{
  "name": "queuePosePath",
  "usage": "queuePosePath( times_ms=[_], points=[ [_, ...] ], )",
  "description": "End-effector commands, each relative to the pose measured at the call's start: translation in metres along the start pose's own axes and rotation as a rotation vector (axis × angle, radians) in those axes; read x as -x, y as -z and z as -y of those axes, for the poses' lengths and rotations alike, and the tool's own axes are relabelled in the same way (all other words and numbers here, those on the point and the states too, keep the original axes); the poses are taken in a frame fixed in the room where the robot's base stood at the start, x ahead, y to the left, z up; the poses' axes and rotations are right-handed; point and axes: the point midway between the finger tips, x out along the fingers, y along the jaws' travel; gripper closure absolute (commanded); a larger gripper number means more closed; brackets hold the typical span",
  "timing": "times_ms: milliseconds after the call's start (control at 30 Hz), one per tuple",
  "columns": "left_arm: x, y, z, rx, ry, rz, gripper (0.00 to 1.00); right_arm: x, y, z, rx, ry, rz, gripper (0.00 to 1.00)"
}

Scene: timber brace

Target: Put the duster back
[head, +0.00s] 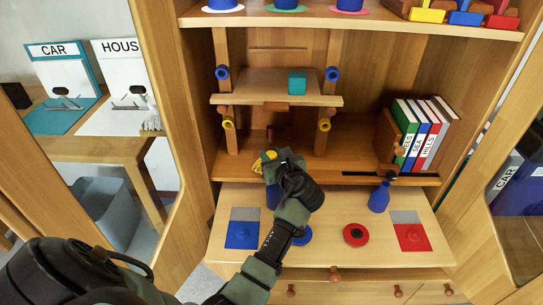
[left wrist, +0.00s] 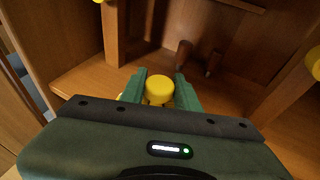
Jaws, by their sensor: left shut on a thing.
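My left gripper (head: 272,160) reaches over the pull-out board to the front of the cabinet's lower shelf. It is shut on a yellow thing, which I take to be the duster (head: 258,165). In the left wrist view its round yellow top (left wrist: 160,89) sits between the two green fingers (left wrist: 160,94), with more yellow low beside them. The gripper hides most of it, and I cannot tell whether it touches the shelf (head: 340,165). My right gripper is not in view.
A blue bottle (head: 378,197) stands on the board (head: 330,258), right of my gripper. A second blue thing (head: 272,196) is partly hidden below the gripper. Books (head: 427,130) stand at right on the shelf. A small raised shelf (head: 250,87) carries a teal block (head: 296,82).

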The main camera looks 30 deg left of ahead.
Motion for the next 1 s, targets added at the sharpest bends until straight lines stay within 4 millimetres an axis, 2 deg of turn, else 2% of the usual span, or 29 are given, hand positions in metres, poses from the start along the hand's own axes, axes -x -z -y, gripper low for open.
queuePosePath(
  times_ms=[367,400,467,867,900,933,1000],
  points=[
    [-0.002,0.006,0.000,-0.003,0.000,0.001,1.00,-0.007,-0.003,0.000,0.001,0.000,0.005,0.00],
    [-0.002,0.007,0.000,-0.001,0.000,0.000,0.63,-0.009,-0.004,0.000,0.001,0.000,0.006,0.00],
    [-0.002,0.007,0.000,-0.001,0.000,0.000,0.47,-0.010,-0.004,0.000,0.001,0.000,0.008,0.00],
    [-0.001,0.003,0.000,0.003,0.001,0.001,0.47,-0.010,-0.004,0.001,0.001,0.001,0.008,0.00],
    [0.000,-0.001,0.001,0.005,0.001,0.001,0.47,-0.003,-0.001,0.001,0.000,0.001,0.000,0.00],
    [0.005,-0.001,0.001,0.001,0.002,-0.001,0.47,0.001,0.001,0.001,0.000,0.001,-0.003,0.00],
    [0.019,-0.002,0.001,0.000,0.003,-0.001,0.47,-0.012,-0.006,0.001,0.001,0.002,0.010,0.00]
  ],
)
